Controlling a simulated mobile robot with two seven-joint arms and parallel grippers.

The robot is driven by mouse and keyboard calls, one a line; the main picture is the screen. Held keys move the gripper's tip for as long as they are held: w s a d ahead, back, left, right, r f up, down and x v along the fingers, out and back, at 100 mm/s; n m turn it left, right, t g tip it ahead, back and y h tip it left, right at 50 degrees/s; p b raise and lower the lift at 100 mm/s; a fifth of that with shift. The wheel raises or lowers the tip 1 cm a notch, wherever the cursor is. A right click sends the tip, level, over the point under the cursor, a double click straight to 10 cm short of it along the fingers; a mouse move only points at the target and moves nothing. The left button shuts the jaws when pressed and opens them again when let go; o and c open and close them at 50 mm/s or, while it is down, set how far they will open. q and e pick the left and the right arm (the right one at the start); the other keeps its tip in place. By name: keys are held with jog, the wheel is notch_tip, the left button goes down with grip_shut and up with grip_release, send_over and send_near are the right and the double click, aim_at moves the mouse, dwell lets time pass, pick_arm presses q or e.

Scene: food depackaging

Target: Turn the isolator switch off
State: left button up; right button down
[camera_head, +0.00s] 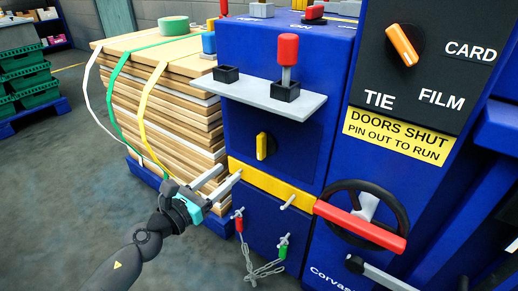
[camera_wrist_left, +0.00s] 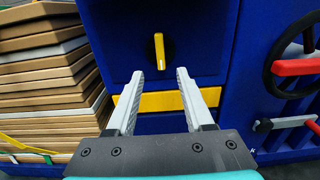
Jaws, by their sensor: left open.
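The isolator switch looks to be the yellow rotary knob (camera_head: 262,146) on a dark backing, set in the blue cabinet's front below a grey shelf. Its handle stands about upright. It also shows in the left wrist view (camera_wrist_left: 159,50), upright with a white line on it, just beyond and between the fingertips. My left gripper (camera_head: 231,171) is open and empty, below and left of the knob, in front of the yellow bar. It is not touching the knob. My right gripper is in neither view.
A grey shelf (camera_head: 262,96) with a red-handled lever (camera_head: 288,50) juts out above the knob. A yellow bar (camera_head: 272,187) runs below it. A black handwheel (camera_head: 368,212) with a red bar is at right. Strapped board stacks (camera_head: 165,112) stand left.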

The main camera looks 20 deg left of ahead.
pick_arm(q)
send_near(259, 147)
jog(key=w, duration=0.2)
jog(key=x, duration=0.5)
jog(key=shift+d+b, duration=0.35)
jog(key=shift+x, duration=1.15)
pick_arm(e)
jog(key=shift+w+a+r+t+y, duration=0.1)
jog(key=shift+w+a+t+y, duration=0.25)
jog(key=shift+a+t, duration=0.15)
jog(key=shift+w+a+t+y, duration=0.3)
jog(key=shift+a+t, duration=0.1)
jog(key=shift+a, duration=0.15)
pick_arm(q)
grip_shut()
